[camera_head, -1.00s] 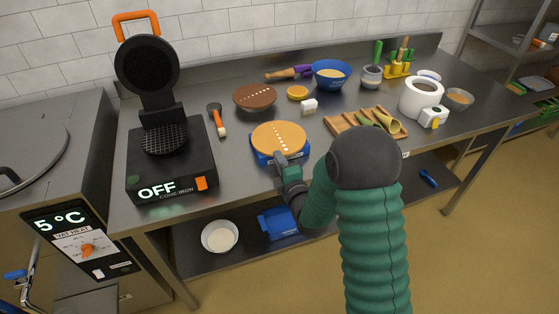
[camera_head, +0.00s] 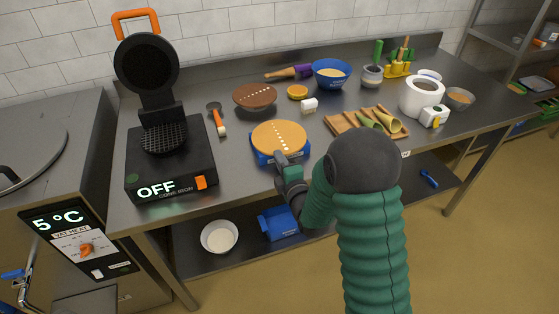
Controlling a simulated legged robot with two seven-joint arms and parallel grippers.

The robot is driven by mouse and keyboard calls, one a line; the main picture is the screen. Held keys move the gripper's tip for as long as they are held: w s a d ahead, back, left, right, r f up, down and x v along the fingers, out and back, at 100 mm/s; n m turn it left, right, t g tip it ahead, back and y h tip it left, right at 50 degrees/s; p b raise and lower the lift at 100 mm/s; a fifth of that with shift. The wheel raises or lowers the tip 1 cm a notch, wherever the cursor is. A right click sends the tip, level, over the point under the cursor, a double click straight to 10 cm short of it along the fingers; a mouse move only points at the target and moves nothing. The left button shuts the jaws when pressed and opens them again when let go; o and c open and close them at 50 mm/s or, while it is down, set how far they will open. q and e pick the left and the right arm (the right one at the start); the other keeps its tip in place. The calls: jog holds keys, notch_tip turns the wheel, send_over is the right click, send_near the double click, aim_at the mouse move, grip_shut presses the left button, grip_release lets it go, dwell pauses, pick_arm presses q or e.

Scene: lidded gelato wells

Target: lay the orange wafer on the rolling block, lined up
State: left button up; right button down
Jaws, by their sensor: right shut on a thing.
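The orange wafer (camera_head: 275,133) is a flat round disc with a row of white marks across it. It lies over or just above the blue rolling block (camera_head: 262,157), whose edges show around the wafer's near side. I cannot tell whether a gap is left between them. My right gripper (camera_head: 282,162) is at the wafer's near edge, shut on the wafer; its fingertips are small and partly hidden by the hand. My left gripper is not in view.
A brown disc (camera_head: 255,97) with white marks lies behind the wafer. The open cone iron (camera_head: 170,160) stands to the left, with a brush (camera_head: 218,122) beside it. A wooden tray (camera_head: 347,124) with rolled cones is at the right. The shelf below holds a bowl (camera_head: 219,237).

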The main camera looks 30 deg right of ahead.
jog(key=c, duration=1.5)
grip_release()
jog(key=shift+o, duration=0.2)
jog(key=shift+s+f, duration=0.1)
jog(key=shift+f+b+v, duration=0.25)
jog(key=shift+b+v, duration=0.05)
jog(key=shift+v, duration=0.9)
jog(key=shift+f+b+v, duration=0.2)
jog(key=shift+b+v, duration=0.05)
jog(key=shift+v, duration=0.9)
jog(key=shift+s, duration=0.1)
